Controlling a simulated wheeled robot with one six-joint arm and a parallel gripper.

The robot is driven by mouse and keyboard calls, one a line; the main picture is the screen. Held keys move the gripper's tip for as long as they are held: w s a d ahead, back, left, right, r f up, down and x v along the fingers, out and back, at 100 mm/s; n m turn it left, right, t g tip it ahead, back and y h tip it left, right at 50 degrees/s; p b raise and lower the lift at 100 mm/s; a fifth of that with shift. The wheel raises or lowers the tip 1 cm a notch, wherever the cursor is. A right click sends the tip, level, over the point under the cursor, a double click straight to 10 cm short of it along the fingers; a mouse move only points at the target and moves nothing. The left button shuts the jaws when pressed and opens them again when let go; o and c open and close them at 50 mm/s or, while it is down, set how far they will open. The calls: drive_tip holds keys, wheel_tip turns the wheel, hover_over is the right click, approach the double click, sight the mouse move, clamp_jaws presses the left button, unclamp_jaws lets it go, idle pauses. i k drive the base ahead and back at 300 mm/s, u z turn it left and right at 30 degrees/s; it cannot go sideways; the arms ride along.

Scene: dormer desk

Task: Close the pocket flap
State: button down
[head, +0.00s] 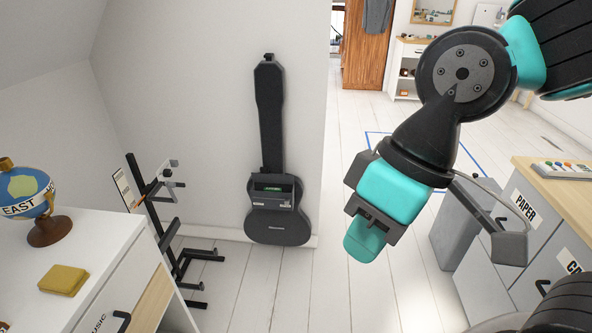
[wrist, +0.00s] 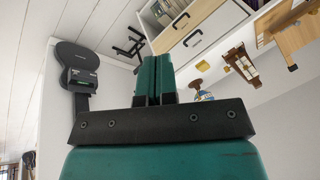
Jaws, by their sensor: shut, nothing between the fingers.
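A black guitar-shaped case (head: 277,226) stands upright against the white wall, left of centre in the head view. Its pocket (head: 271,198) sits on the upper part of the body and gapes, with something green inside. A dark flap edge seems to stand out above the opening; its exact angle is hard to tell. The case also shows upside down at the left of the wrist view (wrist: 75,56). My teal gripper (head: 364,238) is shut and empty, its fingers pressed together in the wrist view (wrist: 160,78). It is right of the case and apart from it.
A black stand (head: 168,235) is on the floor left of the case. A white cabinet (head: 100,270) with a globe (head: 30,196) and a yellow block (head: 63,280) is at the left. The floor before the case is clear.

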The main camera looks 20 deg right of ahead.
sight(264, 176)
drive_tip(key=u, duration=0.3)
drive_tip(key=i, duration=1.8)
drive_tip(key=z, duration=0.45)
